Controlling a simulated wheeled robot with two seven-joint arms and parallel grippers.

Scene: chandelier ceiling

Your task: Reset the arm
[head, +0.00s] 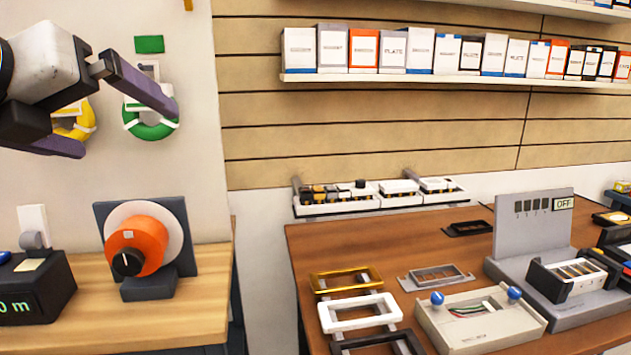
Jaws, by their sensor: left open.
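My left gripper (118,118) is at the upper left of the head view, raised in front of the white wall and above the light wooden bench. Its two purple-grey fingers are spread wide apart and nothing is between them. The upper finger overlaps a green tape roll (150,128) on the wall, and a yellow roll (72,120) shows partly behind the gripper. I cannot tell how far the fingers are from the wall. My right gripper is not in the view.
An orange dial device (150,245) and a dark meter (38,290) stand on the light bench (200,312). A gap separates it from the brown table (375,240), which bears frames, a grey test fixture (532,222) and a beige jig (480,325). Boxes line a shelf (450,78).

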